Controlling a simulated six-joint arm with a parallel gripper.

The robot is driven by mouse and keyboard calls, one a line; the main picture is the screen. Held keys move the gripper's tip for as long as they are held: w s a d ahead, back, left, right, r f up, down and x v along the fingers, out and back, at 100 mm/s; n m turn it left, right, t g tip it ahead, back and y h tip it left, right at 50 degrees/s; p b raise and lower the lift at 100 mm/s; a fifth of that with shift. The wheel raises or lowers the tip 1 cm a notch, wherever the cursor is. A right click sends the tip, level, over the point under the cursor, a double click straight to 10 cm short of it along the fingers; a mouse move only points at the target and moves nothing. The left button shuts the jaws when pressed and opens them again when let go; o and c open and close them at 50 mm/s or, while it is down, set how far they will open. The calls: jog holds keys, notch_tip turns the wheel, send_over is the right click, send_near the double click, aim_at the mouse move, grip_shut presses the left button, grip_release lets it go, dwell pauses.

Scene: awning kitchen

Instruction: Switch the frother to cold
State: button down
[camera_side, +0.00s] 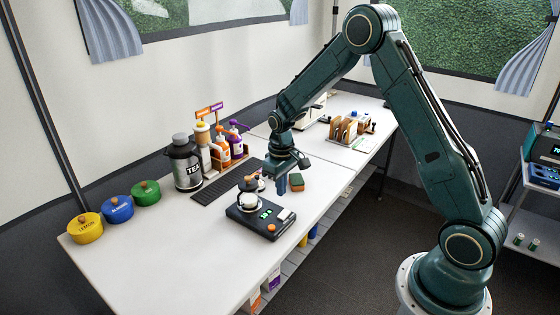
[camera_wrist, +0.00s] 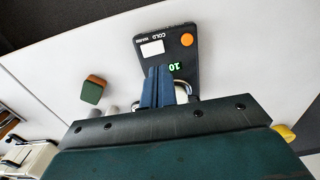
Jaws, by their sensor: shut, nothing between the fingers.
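The frother (camera_side: 262,218) is a dark box on the white table, with a green display, an orange knob and a jug with a dark lid on top. In the wrist view the frother (camera_wrist: 190,62) shows a white rectangular switch plate (camera_wrist: 152,48) beside the words COLD and WARM; which way it is set I cannot tell. The plate also shows in the side view (camera_side: 286,214). My gripper (camera_side: 282,189) is shut and empty, pointing down behind the frother. In the wrist view its blue fingertips (camera_wrist: 158,70) appear just short of the plate and hide part of the frother.
A green and orange sponge (camera_side: 297,183) lies right of my fingers. A dark TEA urn (camera_side: 187,164), pump bottles (camera_side: 222,148) and a black mat (camera_side: 224,183) stand behind. The front table is clear.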

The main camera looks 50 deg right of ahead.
jog(key=shift+r, duration=1.8)
dwell(0.6)
dwell(0.4)
jog(key=s+a+r+t, duration=0.1)
jog(key=s+a+r, duration=0.2)
jog(key=s+r, duration=0.4)
jog(key=s+a+r+t, duration=0.25)
jog(key=s+r, duration=0.25)
jog(key=r, duration=0.5)
jog(key=s+a+r+t, duration=0.1)
jog(key=s+a, duration=0.1)
jog(key=s, duration=0.5)
jog(key=s+a+r+t, duration=0.1)
jog(key=s+a+r, duration=0.1)
jog(key=s, duration=0.6)
jog(key=shift+r, duration=0.2)
